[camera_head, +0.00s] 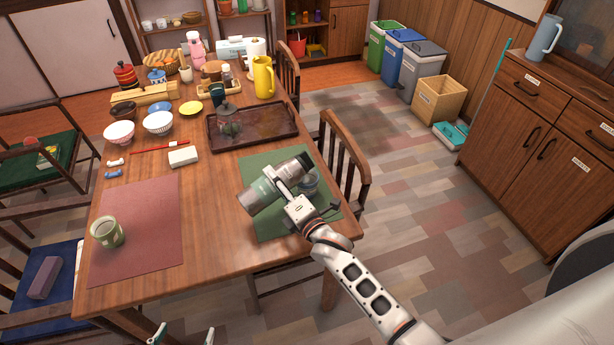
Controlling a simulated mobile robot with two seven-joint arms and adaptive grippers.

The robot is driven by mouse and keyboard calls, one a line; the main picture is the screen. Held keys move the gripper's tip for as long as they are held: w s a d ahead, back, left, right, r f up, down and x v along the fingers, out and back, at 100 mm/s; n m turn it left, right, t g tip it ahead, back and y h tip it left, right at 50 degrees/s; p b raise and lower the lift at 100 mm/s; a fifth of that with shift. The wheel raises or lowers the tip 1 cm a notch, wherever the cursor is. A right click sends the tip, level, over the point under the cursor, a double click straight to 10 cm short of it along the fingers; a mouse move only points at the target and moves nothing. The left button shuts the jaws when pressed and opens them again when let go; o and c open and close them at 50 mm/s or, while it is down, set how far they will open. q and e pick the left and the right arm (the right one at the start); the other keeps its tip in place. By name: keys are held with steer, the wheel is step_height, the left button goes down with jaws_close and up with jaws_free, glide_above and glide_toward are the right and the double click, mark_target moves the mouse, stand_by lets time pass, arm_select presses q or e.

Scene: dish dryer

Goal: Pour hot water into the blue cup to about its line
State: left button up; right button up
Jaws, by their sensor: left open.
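A grey-green flask (262,197) with a dark end lies tilted across my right gripper (284,184), above the green mat (262,226). My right gripper appears shut around its middle. A bluish cup (310,187) stands on the mat, under and beside the flask's dark end, partly hidden by the flask and gripper. Its line and any water in it cannot be seen. My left gripper (182,336) shows only as two fingertips wide apart at the bottom edge, open and empty, in front of the table.
A green cup (108,232) stands on the red mat (150,218). A dark tray (270,130) with a glass pot (229,121) lies behind the green mat. A yellow jug (263,77) and bowls stand farther back. A chair (347,158) is close to the right table edge.

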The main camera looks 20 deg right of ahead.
steer(key=shift+w+d+r+m+p, duration=0.1)
steer(key=shift+d+r+m+p, duration=0.1)
steer(key=shift+r+m+p, duration=0.2)
stand_by(1.4)
